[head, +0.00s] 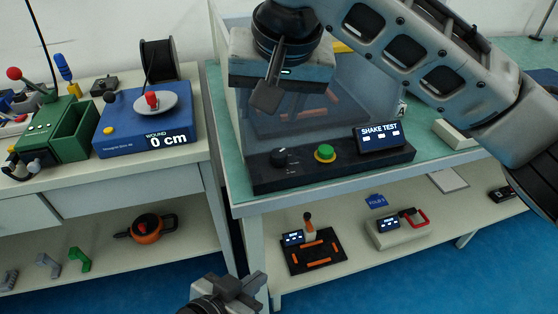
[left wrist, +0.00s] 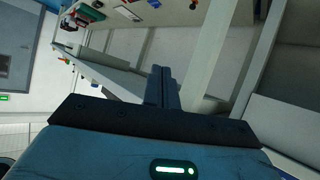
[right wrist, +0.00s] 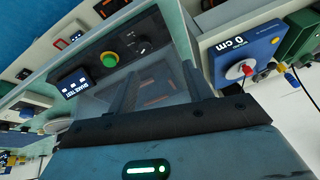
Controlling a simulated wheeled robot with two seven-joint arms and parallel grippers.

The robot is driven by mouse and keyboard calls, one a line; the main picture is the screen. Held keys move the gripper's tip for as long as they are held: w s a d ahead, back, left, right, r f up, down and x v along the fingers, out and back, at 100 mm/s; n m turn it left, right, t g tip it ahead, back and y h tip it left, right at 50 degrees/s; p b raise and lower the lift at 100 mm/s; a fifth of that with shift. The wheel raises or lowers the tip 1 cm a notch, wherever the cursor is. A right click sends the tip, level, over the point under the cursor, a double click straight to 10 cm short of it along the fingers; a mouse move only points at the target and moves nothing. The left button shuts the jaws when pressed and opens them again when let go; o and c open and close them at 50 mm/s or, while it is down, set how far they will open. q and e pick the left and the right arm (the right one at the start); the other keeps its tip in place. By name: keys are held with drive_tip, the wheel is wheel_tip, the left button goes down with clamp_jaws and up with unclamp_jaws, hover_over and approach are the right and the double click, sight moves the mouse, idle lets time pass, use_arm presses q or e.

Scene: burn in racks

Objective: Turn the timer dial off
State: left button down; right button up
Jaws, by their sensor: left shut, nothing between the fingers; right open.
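The timer dial (head: 279,156) is a black round knob with light marks around it. It sits on the dark front panel (head: 340,168) of the shake test unit, left of a green button (head: 325,152). In the right wrist view the dial (right wrist: 142,46) shows beyond the fingers, apart from them. My right gripper (head: 268,96) is open and empty, above and behind the dial, over the clear shaker enclosure. My left gripper (head: 238,287) is shut and empty, low in front of the benches. Its closed fingers also show in the left wrist view (left wrist: 162,88).
A lit SHAKE TEST display (head: 380,137) stands at the panel's right. A blue winder (head: 145,125) reading 0 cm is on the left bench. The lower shelf holds a dark tray (head: 313,253) and a grey device (head: 398,233). Blue floor is open in front.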

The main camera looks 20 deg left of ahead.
sight(279, 152)
drive_tip(key=shift+m+t+h, duration=0.3)
drive_tip(key=shift+t+h, duration=0.1)
drive_tip(key=shift+h, duration=0.4)
drive_tip(key=x, duration=0.4)
drive_tip(key=b+x, duration=0.1)
drive_tip(key=x, duration=0.4)
drive_tip(key=d+b+x, duration=0.1)
drive_tip(key=x, duration=0.3)
drive_tip(key=shift+w+a+f, duration=0.1)
drive_tip(key=shift+w+f, duration=0.2)
drive_tip(key=c, duration=1)
